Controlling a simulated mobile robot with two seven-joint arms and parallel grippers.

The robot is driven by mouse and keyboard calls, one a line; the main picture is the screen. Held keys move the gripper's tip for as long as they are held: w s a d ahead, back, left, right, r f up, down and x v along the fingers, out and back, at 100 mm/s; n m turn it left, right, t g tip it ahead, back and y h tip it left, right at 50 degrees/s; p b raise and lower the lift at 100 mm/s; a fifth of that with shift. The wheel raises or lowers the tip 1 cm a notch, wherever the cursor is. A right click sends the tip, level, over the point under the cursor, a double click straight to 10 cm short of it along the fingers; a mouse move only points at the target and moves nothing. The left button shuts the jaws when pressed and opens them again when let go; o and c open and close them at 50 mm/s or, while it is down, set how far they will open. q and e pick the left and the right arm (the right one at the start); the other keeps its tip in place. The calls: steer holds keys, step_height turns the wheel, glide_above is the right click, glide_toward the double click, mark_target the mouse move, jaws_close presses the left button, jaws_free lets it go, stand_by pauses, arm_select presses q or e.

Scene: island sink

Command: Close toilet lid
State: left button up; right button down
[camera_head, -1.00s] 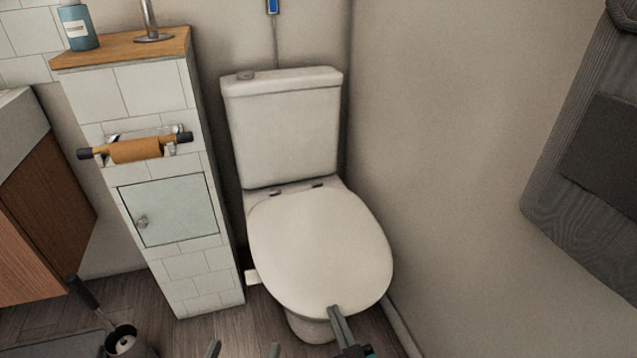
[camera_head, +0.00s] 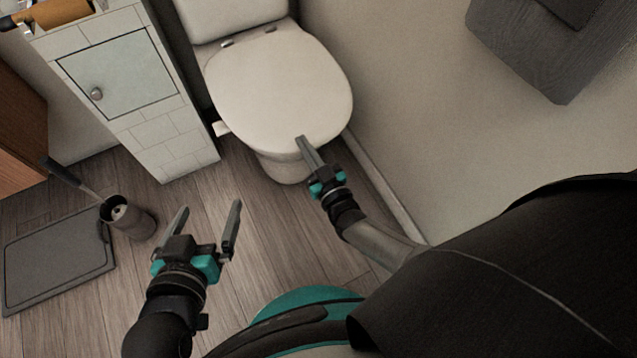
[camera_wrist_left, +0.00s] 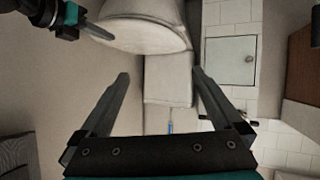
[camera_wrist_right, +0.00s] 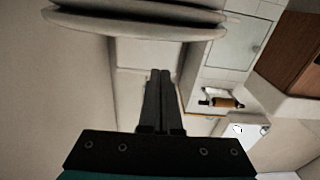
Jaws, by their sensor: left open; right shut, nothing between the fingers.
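The white toilet lid (camera_head: 280,85) lies flat and closed over the toilet bowl in the head view. It also shows edge-on in the right wrist view (camera_wrist_right: 130,20). The toilet bowl (camera_head: 283,165) is mostly hidden under it. My right gripper (camera_head: 301,140) is shut and empty, its tips at the lid's front edge; I cannot tell whether they touch it. Its shut fingers show in the right wrist view (camera_wrist_right: 159,75). My left gripper (camera_head: 212,208) is open and empty above the floor, in front of and left of the toilet.
A tiled cabinet (camera_head: 165,140) stands left of the toilet. A toilet brush holder (camera_head: 128,217) and a dark flat mat or scale (camera_head: 60,260) are on the floor at left. A bare wall (camera_head: 410,90) is close on the right. The wooden floor (camera_head: 270,250) before the toilet is clear.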

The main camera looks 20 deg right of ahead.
arm_select(q)
steer(key=d+r+t+h+b, duration=0.1)
steer(key=t, duration=0.1)
steer(key=s+d+r+t+h+b, duration=0.1)
steer(key=d+t, duration=0.1)
steer(key=shift+r+n+t+b, duration=0.3)
steer(key=shift+r+n+b, duration=0.05)
steer(key=shift+n+b, duration=0.05)
arm_select(e)
steer(key=s+f, duration=0.5)
steer(key=f, duration=0.2)
steer(key=shift+s+d+f, duration=0.25)
steer(key=shift+s+d, duration=0.05)
steer(key=shift+a+f, duration=0.1)
steer(key=shift+f, duration=0.05)
